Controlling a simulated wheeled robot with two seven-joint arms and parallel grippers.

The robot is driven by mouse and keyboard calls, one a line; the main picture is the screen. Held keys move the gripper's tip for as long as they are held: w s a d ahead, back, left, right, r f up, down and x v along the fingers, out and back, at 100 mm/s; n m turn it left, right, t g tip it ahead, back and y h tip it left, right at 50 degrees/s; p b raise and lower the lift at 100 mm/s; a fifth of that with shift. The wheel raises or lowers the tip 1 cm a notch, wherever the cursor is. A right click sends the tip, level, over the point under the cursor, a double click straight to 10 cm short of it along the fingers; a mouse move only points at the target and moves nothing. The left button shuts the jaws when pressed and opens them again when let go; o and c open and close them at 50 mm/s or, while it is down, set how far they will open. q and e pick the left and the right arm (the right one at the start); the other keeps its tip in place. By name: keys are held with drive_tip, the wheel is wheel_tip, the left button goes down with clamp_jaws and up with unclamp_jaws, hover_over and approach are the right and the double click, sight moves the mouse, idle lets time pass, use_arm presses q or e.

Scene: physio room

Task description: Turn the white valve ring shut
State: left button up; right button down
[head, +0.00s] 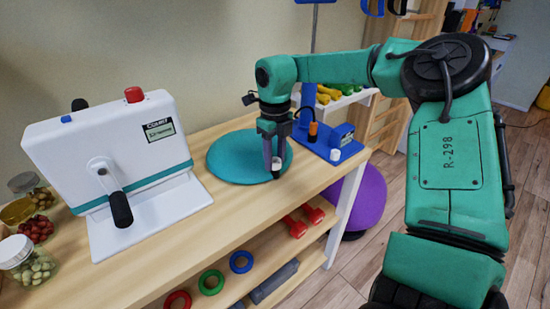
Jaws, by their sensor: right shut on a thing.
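My right gripper (275,165) points straight down at the front right part of a round teal cushion (228,157) on the wooden table. Its fingers are shut on a small white piece (276,161), which looks like the white valve ring, with a dark part just below it. The fingers hide most of this piece, so how far it is turned cannot be told. My left gripper is not in view.
A white machine (70,150) with a black-handled crank and red knob stands on the table (215,217) at left, beside several jars (37,227). A blue stand (322,144) with a white knob is behind right. Dumbbells (297,226) and rings lie on the shelf below.

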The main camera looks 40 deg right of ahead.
idle(0.3)
drive_tip(key=c, duration=0.7)
unclamp_jaws()
wheel_tip(320, 180, up, 15)
drive_tip(key=shift+f+p, duration=0.2)
drive_tip(key=shift+p, duration=0.55)
